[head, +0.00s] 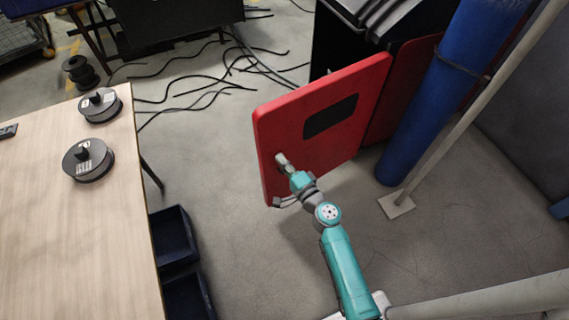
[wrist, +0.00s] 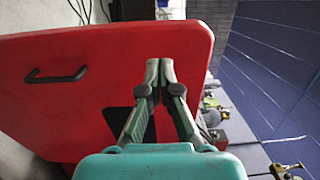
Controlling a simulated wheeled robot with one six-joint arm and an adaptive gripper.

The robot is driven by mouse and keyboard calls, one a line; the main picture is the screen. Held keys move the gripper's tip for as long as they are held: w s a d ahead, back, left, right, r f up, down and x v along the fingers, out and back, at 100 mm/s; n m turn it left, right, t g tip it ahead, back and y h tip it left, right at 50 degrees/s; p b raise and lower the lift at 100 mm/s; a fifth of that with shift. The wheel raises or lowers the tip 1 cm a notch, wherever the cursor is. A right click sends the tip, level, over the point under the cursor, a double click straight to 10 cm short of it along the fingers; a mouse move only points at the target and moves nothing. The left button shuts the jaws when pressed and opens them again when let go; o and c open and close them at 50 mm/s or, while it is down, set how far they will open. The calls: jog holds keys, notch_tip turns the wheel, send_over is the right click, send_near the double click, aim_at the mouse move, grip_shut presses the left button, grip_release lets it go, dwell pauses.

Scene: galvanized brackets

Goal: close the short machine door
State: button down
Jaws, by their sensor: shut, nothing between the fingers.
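The machine door (head: 300,95) is a thick red panel with a dark window (head: 331,116). It stands swung open from the machine at the right. In the wrist view the red door (wrist: 60,120) fills the left and middle, with a black bar handle (wrist: 57,76) near its left side. My gripper (head: 281,158) is in front of the door near its left edge in the head view. Its fingers (wrist: 158,66) are together and empty, and partly cover the window in the wrist view. I cannot tell whether they touch the door.
The dark machine body (head: 345,50) is behind the door. A blue column (head: 440,85) and a slanted pale pole (head: 480,100) stand to the right. A wooden table (head: 60,230) with black spools is at left, with dark bins (head: 172,236) beside it. Cables lie on the floor behind.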

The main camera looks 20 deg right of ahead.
aim_at(262, 136)
jog(key=w, duration=0.3)
jog(key=w+a, duration=0.1)
jog(key=w, duration=0.5)
jog(key=shift+w+a, duration=0.25)
jog(key=shift+a, duration=0.1)
jog(key=shift+w, duration=0.1)
